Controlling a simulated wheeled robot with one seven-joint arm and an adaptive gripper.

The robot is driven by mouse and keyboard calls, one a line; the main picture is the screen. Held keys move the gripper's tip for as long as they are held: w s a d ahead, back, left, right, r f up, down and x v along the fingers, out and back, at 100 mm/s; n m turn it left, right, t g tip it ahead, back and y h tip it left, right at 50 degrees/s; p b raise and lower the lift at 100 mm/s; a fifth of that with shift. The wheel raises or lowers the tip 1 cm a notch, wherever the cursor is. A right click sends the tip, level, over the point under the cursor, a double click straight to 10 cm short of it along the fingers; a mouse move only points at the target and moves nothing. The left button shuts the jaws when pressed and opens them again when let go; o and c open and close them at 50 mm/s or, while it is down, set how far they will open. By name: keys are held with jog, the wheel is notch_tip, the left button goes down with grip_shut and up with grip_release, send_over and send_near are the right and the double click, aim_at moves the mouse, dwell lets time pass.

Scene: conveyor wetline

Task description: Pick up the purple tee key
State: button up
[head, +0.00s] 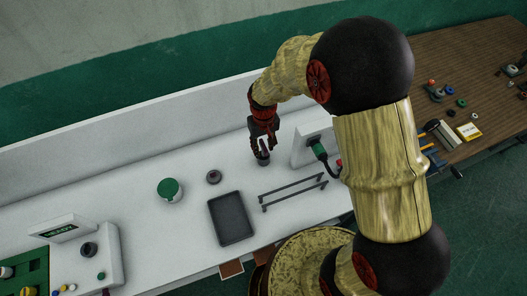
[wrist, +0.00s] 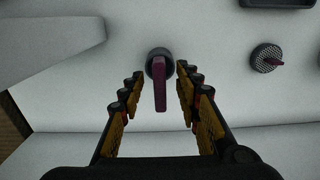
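The purple tee key (wrist: 161,98) shows in the wrist view as a dark purple bar over a round dark grey base (wrist: 157,55). My gripper (wrist: 160,76) is open, with one finger on each side of the purple bar and a visible gap on both sides. Nothing is held. In the head view my gripper (head: 263,141) points down over a small dark cylinder (head: 262,159) on the white counter. The purple part cannot be made out there. How far the fingertips are above the counter is hard to tell.
A dark round piece with a textured top and small reddish bar (wrist: 267,58) stands to the right in the wrist view. In the head view, a grey tray (head: 232,218), a green-topped white tub (head: 169,189), two dark rails (head: 293,191) and a white box (head: 312,146) stand nearby.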

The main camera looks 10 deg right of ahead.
jog(key=c, duration=0.4)
grip_shut()
